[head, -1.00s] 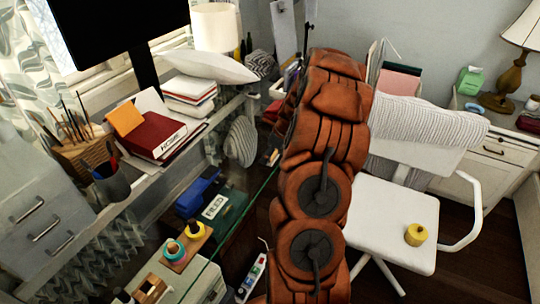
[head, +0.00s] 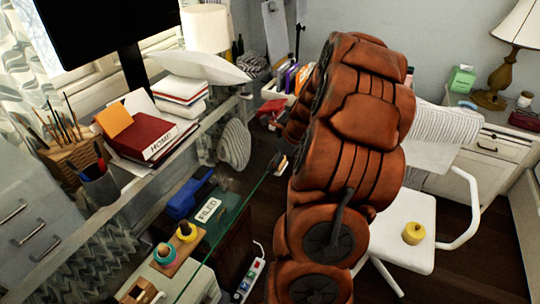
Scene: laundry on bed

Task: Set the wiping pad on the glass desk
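The glass desk (head: 238,205) is on the left, its clear top ending in a thin green edge. My orange arm reaches over the floor right of this edge, its far end bending down toward the desk's far right corner. Dark parts, apparently my gripper (head: 272,164), show small there, mostly hidden behind the arm. A small pale and orange-brown thing (head: 281,164) shows beside them. I cannot tell whether it is the wiping pad or whether it is held. No other thing is clearly recognisable as the pad.
The desk side holds a monitor (head: 105,28), a red book (head: 150,136), a pencil cup (head: 98,187) and a wooden holder (head: 68,160). A white chair (head: 395,215) with a yellow item (head: 413,233) stands right of my arm. A power strip (head: 250,280) lies low near the desk edge.

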